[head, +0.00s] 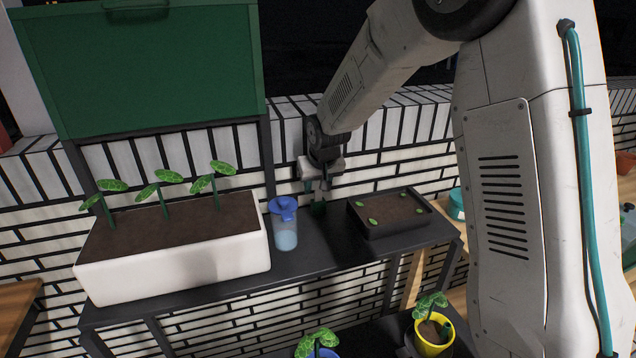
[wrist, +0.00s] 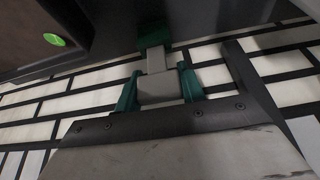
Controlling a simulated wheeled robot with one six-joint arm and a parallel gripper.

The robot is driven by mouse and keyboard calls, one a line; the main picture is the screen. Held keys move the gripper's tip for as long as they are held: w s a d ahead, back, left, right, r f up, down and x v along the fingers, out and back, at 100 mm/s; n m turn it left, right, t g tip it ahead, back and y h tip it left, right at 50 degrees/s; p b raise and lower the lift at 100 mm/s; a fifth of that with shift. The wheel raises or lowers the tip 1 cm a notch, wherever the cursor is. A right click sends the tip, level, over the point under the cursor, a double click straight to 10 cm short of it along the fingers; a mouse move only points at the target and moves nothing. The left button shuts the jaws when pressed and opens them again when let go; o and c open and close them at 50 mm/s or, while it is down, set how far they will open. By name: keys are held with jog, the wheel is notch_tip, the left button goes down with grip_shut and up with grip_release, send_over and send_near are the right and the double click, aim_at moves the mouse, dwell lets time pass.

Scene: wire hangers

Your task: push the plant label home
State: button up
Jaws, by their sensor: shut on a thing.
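My gripper (head: 318,190) is over the dark shelf, between the blue-lidded cup and the black seed tray, pointing down. In the wrist view my gripper (wrist: 155,60) is shut on a small dark green piece (wrist: 153,36), which sits at its tip against a dark surface. The green piece also shows below the gripper in the head view (head: 318,208). I cannot tell whether it is the plant label, nor whether it touches the shelf. A yellow pot (head: 431,347) with a leafy plant stands lower right, with a small dark teal piece (head: 447,328) at its rim.
The black seed tray (head: 385,227) with small sprouts is right of my gripper. The clear cup with a blue lid (head: 285,225) is left. A long white planter (head: 180,270) fills the shelf's left. A blue pot (head: 318,352) stands below. Bare shelf (head: 330,250) lies in front.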

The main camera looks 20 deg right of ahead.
jog(key=shift+f, duration=0.1)
dwell(0.3)
jog(key=o, duration=1.1)
jog(key=v, duration=0.7)
jog(key=shift+s+r, duration=0.2)
jog(key=shift+r, duration=0.15)
jog(key=shift+r, duration=0.1)
jog(key=shift+r, duration=3.4)
